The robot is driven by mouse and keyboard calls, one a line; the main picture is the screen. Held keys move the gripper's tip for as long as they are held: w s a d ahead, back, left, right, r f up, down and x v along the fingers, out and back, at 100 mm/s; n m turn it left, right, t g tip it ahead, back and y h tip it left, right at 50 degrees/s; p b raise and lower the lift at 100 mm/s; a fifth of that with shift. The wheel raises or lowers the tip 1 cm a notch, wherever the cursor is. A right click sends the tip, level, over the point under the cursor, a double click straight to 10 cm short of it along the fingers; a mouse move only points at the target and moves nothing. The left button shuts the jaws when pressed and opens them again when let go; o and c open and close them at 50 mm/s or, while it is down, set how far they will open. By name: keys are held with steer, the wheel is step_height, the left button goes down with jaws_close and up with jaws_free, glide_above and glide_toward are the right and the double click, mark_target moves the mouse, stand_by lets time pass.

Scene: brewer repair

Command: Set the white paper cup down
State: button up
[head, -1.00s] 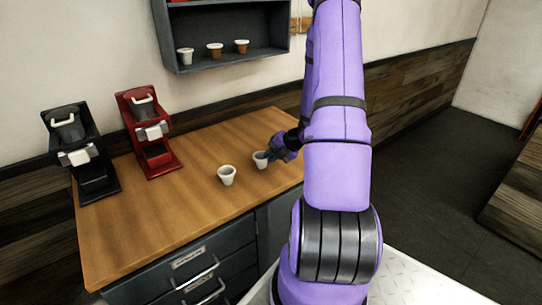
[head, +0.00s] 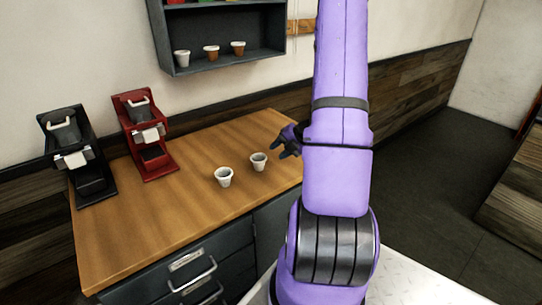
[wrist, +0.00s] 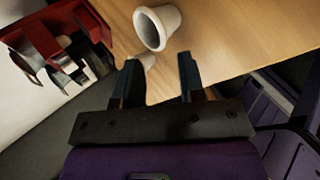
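Two white cups stand upright on the wooden counter (head: 150,225) in the head view. The right cup (head: 258,163) is nearest my gripper (head: 286,144), with the left cup (head: 223,178) a little nearer the counter's front edge. My gripper is just right of the right cup and apart from it. In the wrist view, my gripper (wrist: 160,64) has its two fingers spread with nothing between them. A large white cup (wrist: 171,20) shows beyond the fingertips there, and a smaller one (wrist: 147,60) is partly hidden behind the left finger.
A black brewer (head: 80,160) and a red brewer (head: 148,140) stand on the counter's left part. A wall shelf (head: 228,55) holding several small cups hangs above. Drawers (head: 190,275) lie below the front edge. The counter's front left is clear.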

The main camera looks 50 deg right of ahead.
steer(key=v, duration=0.6)
steer(key=w+a+r+n+g+y, duration=0.1)
steer(key=w+a+r+n+g, duration=0.1)
steer(key=a+r+n, duration=0.85)
steer(key=w+a+r+n+g+y, duration=0.1)
steer(key=a+r+n+g, duration=0.1)
steer(key=a+r+n, duration=0.8)
steer(key=s+a+r+n+h, duration=0.2)
steer(key=s+a+n, duration=0.4)
steer(key=n, duration=0.8)
steer(key=s+a+r+n+h, duration=0.3)
steer(key=s+a+n, duration=0.3)
steer(key=n, duration=0.8)
steer(key=shift+s+a+r+n+t, duration=0.3)
steer(key=shift+s+a+r+n, duration=0.05)
steer(key=shift+a+r, duration=0.6)
